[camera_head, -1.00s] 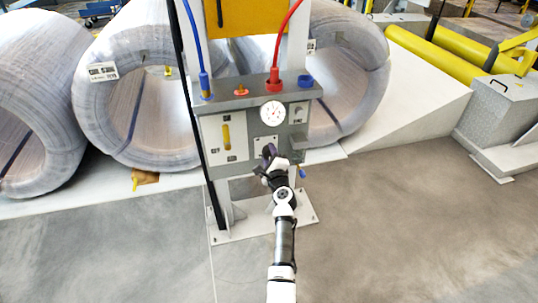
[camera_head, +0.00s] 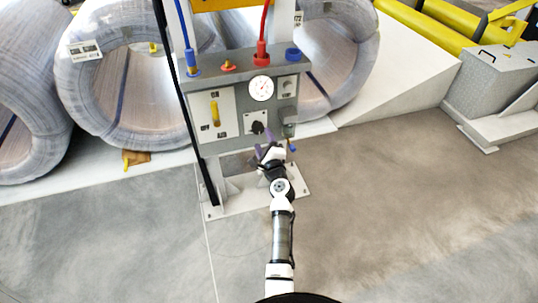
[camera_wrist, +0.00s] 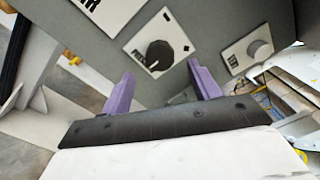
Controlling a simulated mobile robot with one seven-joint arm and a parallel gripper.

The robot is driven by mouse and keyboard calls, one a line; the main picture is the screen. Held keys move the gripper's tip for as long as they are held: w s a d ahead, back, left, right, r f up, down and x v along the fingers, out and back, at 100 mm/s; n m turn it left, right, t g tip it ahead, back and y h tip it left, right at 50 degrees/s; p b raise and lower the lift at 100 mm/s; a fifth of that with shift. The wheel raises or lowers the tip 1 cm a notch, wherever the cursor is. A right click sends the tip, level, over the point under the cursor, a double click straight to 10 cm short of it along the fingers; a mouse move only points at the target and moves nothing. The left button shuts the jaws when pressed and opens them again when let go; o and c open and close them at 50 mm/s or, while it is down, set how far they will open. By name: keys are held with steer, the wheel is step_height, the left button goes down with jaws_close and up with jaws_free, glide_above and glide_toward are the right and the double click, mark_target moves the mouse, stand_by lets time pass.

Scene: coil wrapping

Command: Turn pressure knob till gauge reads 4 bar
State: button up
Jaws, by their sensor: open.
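The black pressure knob (camera_head: 257,128) sits on a white plate low on the grey control panel. It also shows in the wrist view (camera_wrist: 158,55), with a plus and a minus mark on its plate. The round white gauge (camera_head: 261,88) is above the knob; its needle is too small to read. My gripper (camera_head: 266,143) is just below and in front of the knob. In the wrist view its two purple fingers (camera_wrist: 162,88) are open and apart, with the knob beyond and between their tips. Nothing is between the fingers.
A smaller grey knob (camera_wrist: 259,49) is to the right of the black one. A yellow lever (camera_head: 215,112) is on the panel's left. Blue (camera_head: 188,40) and red (camera_head: 264,25) hoses rise from the panel top. Large wrapped coils (camera_head: 125,85) stand behind. The floor in front is clear.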

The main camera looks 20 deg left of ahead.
steer(key=v, duration=0.7)
steer(key=shift+s, duration=0.1)
